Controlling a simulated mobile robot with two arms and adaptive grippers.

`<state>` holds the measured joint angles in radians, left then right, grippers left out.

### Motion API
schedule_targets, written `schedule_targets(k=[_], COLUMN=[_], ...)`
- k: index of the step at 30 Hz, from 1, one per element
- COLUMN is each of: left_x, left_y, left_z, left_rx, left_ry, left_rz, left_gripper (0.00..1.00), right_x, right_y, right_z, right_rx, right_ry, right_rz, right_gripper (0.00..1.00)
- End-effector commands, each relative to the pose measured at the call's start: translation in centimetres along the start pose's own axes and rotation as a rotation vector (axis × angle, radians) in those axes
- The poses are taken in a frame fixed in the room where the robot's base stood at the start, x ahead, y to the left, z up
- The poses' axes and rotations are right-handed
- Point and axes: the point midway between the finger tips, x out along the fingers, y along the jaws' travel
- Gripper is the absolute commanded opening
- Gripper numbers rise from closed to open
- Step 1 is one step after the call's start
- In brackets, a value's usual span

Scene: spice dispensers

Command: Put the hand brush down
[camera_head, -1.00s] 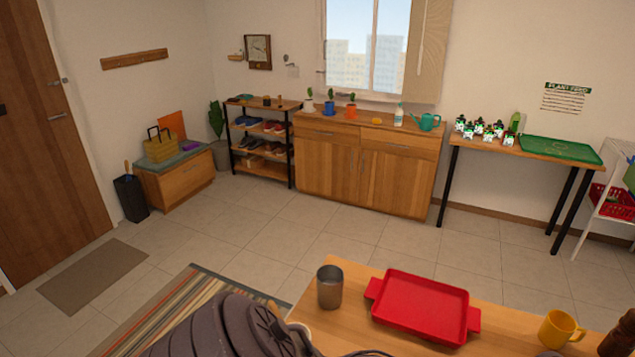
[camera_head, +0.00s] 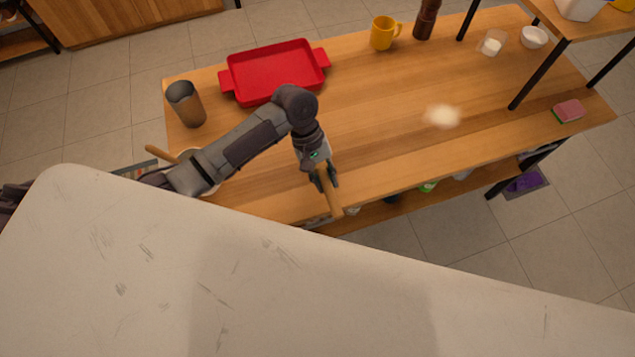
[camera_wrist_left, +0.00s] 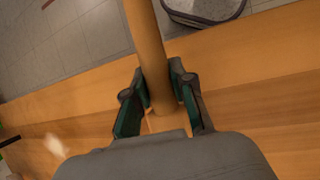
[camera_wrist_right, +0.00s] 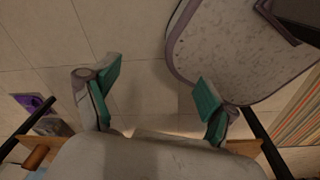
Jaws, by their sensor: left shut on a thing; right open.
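My left gripper (camera_head: 325,178) is shut on the light wooden handle of the hand brush (camera_head: 332,200), at the near edge of the wooden table. The left wrist view shows the same gripper (camera_wrist_left: 160,98) with its two fingers around the handle (camera_wrist_left: 147,45); the handle runs out of the top of that view. I cannot make out the bristles. My right gripper (camera_wrist_right: 157,85) is open and empty in the right wrist view, with tiled floor behind its fingers. It does not show in the head view.
The table (camera_head: 400,150) holds a red tray (camera_head: 273,72), a metal cup (camera_head: 186,103), a yellow mug (camera_head: 383,33), a pink-and-green sponge (camera_head: 568,111) and a blurry pale patch (camera_head: 442,117). Bare wood surrounds the patch. A purple item (camera_head: 524,183) is on the floor at right.

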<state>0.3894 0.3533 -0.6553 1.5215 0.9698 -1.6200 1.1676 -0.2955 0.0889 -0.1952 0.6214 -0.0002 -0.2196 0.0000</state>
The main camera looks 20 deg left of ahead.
Motion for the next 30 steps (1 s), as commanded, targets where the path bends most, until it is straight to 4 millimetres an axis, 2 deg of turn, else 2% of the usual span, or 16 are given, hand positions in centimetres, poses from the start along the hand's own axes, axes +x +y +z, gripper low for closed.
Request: schedule_targets(k=[3,6,12,15,26,27,30], left_x=[0.3,0.8,3.4,4.0,4.4,4.4,4.4], left_y=[-1.3,-1.7,-2.2,-2.3,-2.4,-2.4,-2.4], left_z=[-0.1,-0.4,-1.5,-1.9,-2.0,-2.0,-2.0], left_rx=[0.0,0.0,-0.001,0.001,0.001,0.001,0.001], left_ry=[0.0,0.0,-0.001,0.001,0.001,0.002,0.001], left_rz=[0.0,0.001,0.0,0.002,0.001,0.001,0.001], left_gripper=[0.0,0.0,0.0,0.0,0.0,0.29,0.45], right_x=[-0.4,-0.5,-0.8,-0.8,-0.8,-0.8,-0.8], right_y=[-0.3,-0.7,-1.5,-1.6,-1.1,-1.0,-0.8], right_z=[0.2,0.2,0.1,0.1,0.2,0.2,0.3], right_rx=[-0.001,-0.001,0.0,0.0,-0.002,-0.002,-0.002], right_ry=[-0.003,-0.004,-0.003,-0.003,-0.005,-0.005,-0.006], right_rz=[-0.004,-0.009,-0.019,-0.02,-0.014,-0.013,-0.01], right_gripper=[0.85,0.85,0.85,0.85,0.85,0.85,0.85])
